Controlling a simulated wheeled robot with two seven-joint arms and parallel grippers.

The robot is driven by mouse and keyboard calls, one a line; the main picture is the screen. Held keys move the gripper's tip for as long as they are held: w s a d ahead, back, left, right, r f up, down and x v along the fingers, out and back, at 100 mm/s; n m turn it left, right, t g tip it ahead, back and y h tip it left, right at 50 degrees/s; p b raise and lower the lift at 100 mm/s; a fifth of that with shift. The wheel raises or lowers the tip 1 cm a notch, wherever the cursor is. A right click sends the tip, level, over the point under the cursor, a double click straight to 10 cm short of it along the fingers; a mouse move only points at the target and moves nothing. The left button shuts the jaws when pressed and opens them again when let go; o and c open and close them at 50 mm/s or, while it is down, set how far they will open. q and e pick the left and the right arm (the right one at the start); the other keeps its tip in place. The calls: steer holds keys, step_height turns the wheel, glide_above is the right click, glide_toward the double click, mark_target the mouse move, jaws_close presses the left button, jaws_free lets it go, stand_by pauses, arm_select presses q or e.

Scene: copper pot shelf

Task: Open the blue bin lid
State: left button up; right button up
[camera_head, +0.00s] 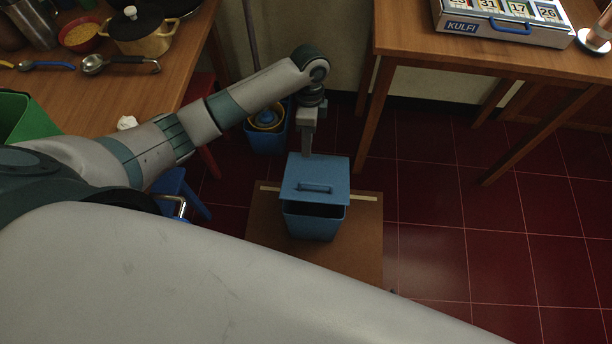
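The blue bin (313,225) stands on a brown board in the middle of the head view. Its blue lid (330,170) has a bar handle near the front edge. The lid is tilted up at the front, and a dark gap shows between it and the bin's front rim. My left gripper (307,147) points down at the back edge of the lid, on the far side from the handle. Its fingertips are partly hidden behind the lid, so I cannot tell whether they touch it or are apart. My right gripper is out of view.
The brown board (262,235) lies on the dark red tiled floor (440,215). A blue bucket (266,138) stands behind the bin at left. Wooden tables stand at left (185,80) and right (400,35). Floor to the right is clear. My pale arm link fills the foreground.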

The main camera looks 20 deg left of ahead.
arm_select(q)
steer(key=s+f, duration=0.1)
steer(key=f, duration=0.4)
steer(key=s+f, duration=0.1)
steer(key=f, duration=0.4)
steer(key=s+f, duration=0.1)
steer(key=f, duration=0.4)
steer(key=shift+d+f, duration=0.35)
steer(key=shift+d, duration=0.05)
jaws_close()
stand_by(0.8)
